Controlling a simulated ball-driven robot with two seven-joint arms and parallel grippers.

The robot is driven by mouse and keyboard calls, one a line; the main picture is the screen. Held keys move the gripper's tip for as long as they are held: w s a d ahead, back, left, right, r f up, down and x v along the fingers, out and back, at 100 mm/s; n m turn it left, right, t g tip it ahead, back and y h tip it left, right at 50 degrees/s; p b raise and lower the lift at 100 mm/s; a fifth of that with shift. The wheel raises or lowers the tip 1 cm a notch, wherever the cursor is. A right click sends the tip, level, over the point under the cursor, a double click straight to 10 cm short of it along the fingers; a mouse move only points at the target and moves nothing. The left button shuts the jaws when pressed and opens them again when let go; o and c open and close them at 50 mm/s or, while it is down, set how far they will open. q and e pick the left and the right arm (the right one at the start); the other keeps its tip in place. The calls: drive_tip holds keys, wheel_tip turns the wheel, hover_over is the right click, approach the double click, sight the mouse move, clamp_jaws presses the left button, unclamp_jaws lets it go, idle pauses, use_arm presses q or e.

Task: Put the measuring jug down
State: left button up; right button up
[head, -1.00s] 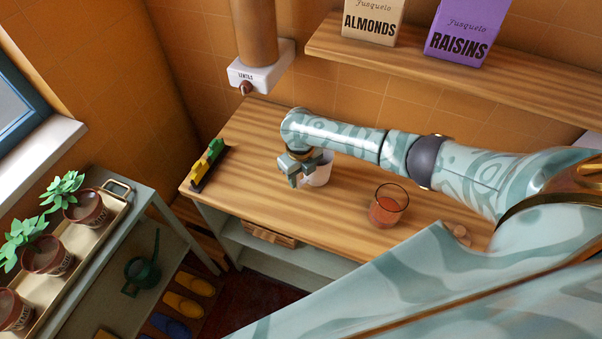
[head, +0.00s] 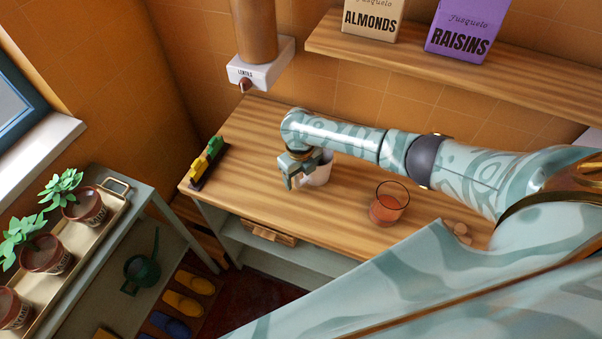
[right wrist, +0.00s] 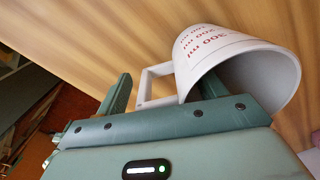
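The measuring jug (head: 319,174) is white and appears to stand on the wooden counter, partly hidden behind my right gripper (head: 292,183) in the head view. In the right wrist view the jug (right wrist: 205,48) shows red volume marks, its open mouth and a squared handle (right wrist: 150,82). The fingers of my right gripper (right wrist: 165,90) are spread apart, with the handle between them and a clear gap beside the left finger. The right finger overlaps the jug's mouth in the picture. My left gripper is not in view.
A yellow and green toy-like object (head: 206,162) lies at the counter's left end. A lentils dispenser (head: 258,68) hangs above, and a shelf (head: 430,68) holds packages.

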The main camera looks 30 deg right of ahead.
drive_tip(key=shift+r, duration=0.15)
wheel_tip(320, 180, up, 16)
drive_tip(key=p, duration=0.4)
drive_tip(key=shift+a, duration=0.2)
drive_tip(key=shift+s, duration=0.1)
